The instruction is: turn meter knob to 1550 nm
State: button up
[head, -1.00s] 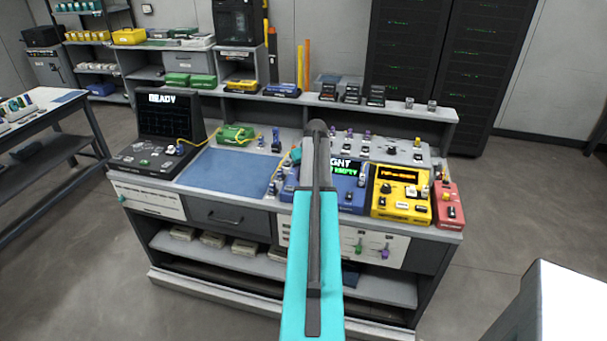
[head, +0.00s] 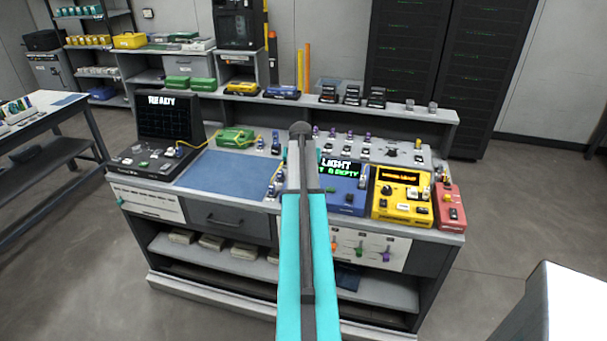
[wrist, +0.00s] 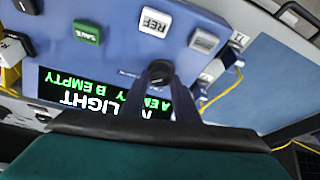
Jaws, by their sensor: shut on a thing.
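The blue meter (head: 345,201) stands at the front of the bench, with "LIGHT" and "EMPTY" in its lit display (head: 338,167). In the wrist view the meter's face (wrist: 112,48) appears upside down, with a green SAVE button (wrist: 88,33) and a white REF button (wrist: 155,21). The dark round knob (wrist: 160,71) sits between the fingers of my gripper (wrist: 160,88), which is shut on it. The knob's setting cannot be read. In the head view my arm hides the knob and the gripper tips.
A yellow device (head: 388,207) and a red device (head: 450,217) stand right of the meter. A blue mat (head: 232,165) lies left, with a black instrument (head: 165,125) beyond it. A yellow cable (wrist: 222,90) runs near the gripper in the wrist view.

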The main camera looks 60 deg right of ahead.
jog(key=shift+w+a+f, duration=0.1)
jog(key=shift+a+f, duration=0.05)
jog(key=shift+a, duration=0.15)
jog(key=o, duration=1.1)
jog(key=shift+c, duration=0.2)
jog(key=shift+d, duration=0.1)
jog(key=shift+r, duration=0.25)
jog(key=shift+s+a+r, duration=0.2)
jog(key=shift+s+r, duration=0.1)
jog(key=shift+r, duration=0.25)
jog(key=b+v, duration=0.2)
jog(key=v, duration=1)
jog(key=shift+b, duration=0.35)
jog(key=shift+w+r, duration=0.1)
